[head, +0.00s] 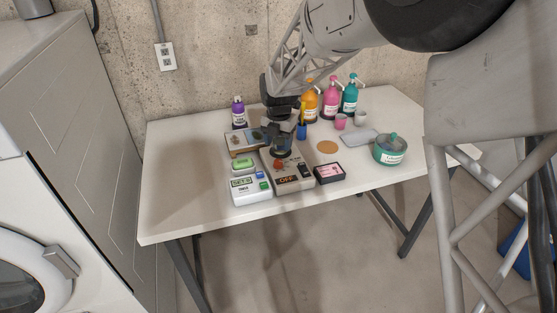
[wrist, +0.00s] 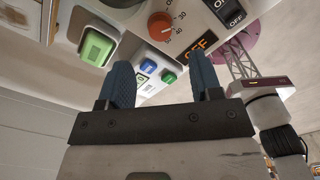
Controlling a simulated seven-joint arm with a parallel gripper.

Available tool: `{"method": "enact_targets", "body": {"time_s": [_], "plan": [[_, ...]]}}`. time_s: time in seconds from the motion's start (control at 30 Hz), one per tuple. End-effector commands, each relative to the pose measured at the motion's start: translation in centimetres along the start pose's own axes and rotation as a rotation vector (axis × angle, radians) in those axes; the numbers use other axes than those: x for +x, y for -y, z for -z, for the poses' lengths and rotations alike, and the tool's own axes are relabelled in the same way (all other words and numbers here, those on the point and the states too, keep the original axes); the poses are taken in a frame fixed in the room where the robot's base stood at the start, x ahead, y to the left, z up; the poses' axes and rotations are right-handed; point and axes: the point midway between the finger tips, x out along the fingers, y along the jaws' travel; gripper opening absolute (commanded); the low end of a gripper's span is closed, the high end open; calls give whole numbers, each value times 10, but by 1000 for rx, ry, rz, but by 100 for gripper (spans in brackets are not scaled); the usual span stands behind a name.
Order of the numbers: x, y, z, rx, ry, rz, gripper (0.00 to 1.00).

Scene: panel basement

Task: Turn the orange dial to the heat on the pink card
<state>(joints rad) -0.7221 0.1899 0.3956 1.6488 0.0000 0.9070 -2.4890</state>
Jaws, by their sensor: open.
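The orange dial (head: 278,164) is on the sloped front of a grey-beige control box (head: 301,185) on the table. In the wrist view the dial (wrist: 160,25) shows at the top, with a scale around it including 30 and 40 and an OFF display beside it. The pink card (head: 330,170) is on a small dark block to the right of the box; its writing is too small to read. My gripper (head: 282,147) is above the box, close over the dial. Its blue fingers (wrist: 164,78) are apart with nothing between them, not touching the dial.
A white device (head: 250,190) with green and blue buttons and a green block (head: 243,166) stand left of the box. Pump bottles (head: 330,102), cups (head: 341,122) and a teal pot (head: 390,150) stand behind and right. The table's left side is bare.

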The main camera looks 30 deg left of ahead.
Motion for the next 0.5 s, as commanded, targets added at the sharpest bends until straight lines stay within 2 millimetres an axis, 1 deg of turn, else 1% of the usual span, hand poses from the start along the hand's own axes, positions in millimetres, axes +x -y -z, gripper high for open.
{"method": "enact_targets", "body": {"time_s": [0.17,0.27,0.5], "plan": [[9,0,0,0,-2,1,59],[18,0,0,1,-2,2,59],[46,0,0,1,-2,1,59]]}}
